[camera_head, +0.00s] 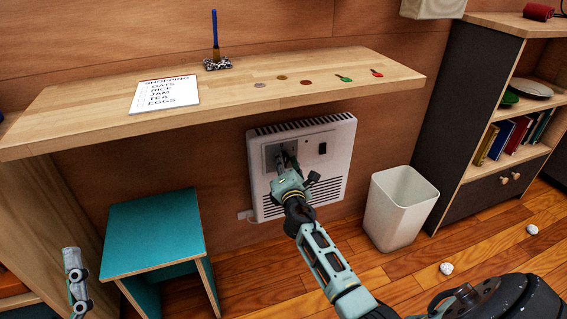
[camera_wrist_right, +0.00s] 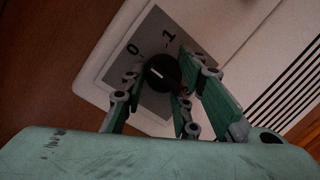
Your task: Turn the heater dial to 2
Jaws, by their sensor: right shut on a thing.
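The white heater (camera_head: 335,150) is on the wall under the wooden counter. Its black dial (camera_wrist_right: 163,70) sits on a grey plate (camera_wrist_right: 182,36) in the right wrist view. The labels 0 and 1 show around the dial; the rest of the scale is hidden. A short white mark shows on the dial, near its left side in that view. My right gripper (camera_head: 285,160) reaches the plate, with its fingers (camera_wrist_right: 160,82) shut on the dial. A teal part of my left arm (camera_head: 75,280) shows at the lower left of the head view; its finger opening cannot be made out.
The counter (camera_head: 220,103) overhangs the heater and holds a shopping list (camera_head: 165,94), a blue pen in a stand (camera_head: 216,50) and small items. A teal stool (camera_head: 152,232) stands left of the heater, a white bin (camera_head: 398,208) right. Small crumpled pieces (camera_head: 446,268) lie on the floor.

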